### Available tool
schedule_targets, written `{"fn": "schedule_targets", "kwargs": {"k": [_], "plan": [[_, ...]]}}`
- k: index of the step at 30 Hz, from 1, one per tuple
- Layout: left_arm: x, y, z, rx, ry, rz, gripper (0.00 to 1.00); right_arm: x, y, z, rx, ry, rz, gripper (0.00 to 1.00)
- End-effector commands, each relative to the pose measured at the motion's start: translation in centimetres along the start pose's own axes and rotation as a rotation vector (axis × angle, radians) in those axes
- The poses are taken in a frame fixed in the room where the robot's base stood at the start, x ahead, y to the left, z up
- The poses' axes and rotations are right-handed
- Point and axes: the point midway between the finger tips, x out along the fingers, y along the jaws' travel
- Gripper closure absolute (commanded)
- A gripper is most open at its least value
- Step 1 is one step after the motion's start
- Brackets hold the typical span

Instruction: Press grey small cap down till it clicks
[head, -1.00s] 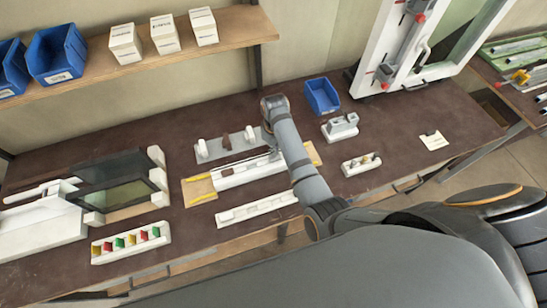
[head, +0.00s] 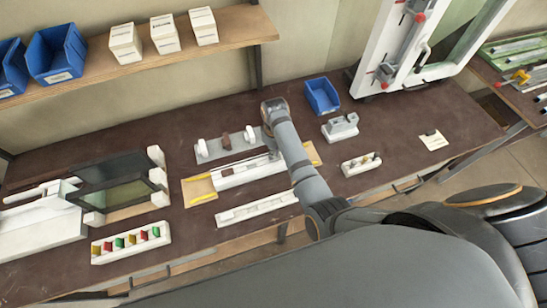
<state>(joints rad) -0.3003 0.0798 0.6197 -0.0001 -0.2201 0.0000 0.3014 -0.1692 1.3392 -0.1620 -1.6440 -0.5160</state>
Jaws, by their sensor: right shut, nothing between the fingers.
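My right arm reaches in from the lower right over the bench. Its gripper (head: 271,146) is small, shut and mostly hidden behind my own wrist, at the right part of the white profile holder (head: 235,181). The holder lies on a wooden board with yellow strips (head: 200,191). I cannot make out the grey small cap; the arm covers that end of the holder. Whether the fingertips touch anything cannot be told. My left gripper is not in view.
Behind is a grey plate (head: 209,153) with white posts and a brown block (head: 226,140). A white rail (head: 255,211) lies in front. A white block with small pegs (head: 361,164), a grey fixture (head: 341,127) and a blue bin (head: 322,96) stand right. The bench's right part has free room.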

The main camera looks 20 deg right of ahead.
Motion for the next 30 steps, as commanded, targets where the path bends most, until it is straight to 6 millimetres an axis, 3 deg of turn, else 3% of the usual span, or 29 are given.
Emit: {"fn": "schedule_targets", "kwargs": {"k": [30], "plan": [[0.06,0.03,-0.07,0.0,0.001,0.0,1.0,0.77,-0.01,0.02,0.0,0.0,0.0,1.0]]}}
